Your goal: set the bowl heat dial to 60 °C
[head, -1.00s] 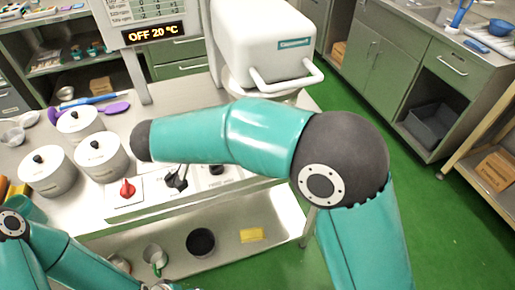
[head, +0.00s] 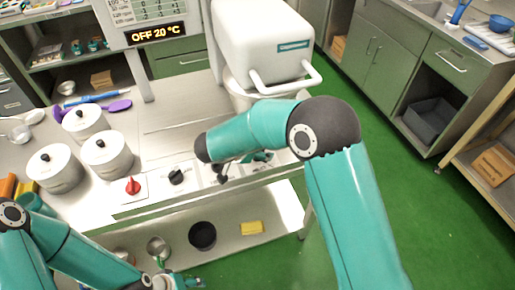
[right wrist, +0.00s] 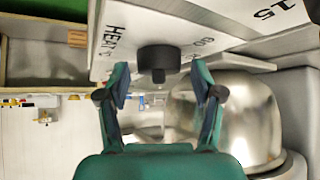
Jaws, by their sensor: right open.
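The black dial (right wrist: 158,62) stands out from the white panel (right wrist: 225,28) in the right wrist view. Lettering that reads "HEAT" is beside it; more marks are partly hidden. My right gripper (right wrist: 160,76) is open, with one finger on each side of the dial and visible gaps between. In the head view my right gripper (head: 224,174) is at the right part of the counter's front panel and mostly hides this dial. The display (head: 156,33) reads "OFF 20 °C". My left gripper (head: 180,283) is low at the bottom edge, partly cut off, its jaws unclear.
A red knob (head: 132,186) and another black knob (head: 177,176) sit left of my right gripper. Lidded pots (head: 108,155) stand on the counter at left. The white mixer (head: 262,45) stands behind.

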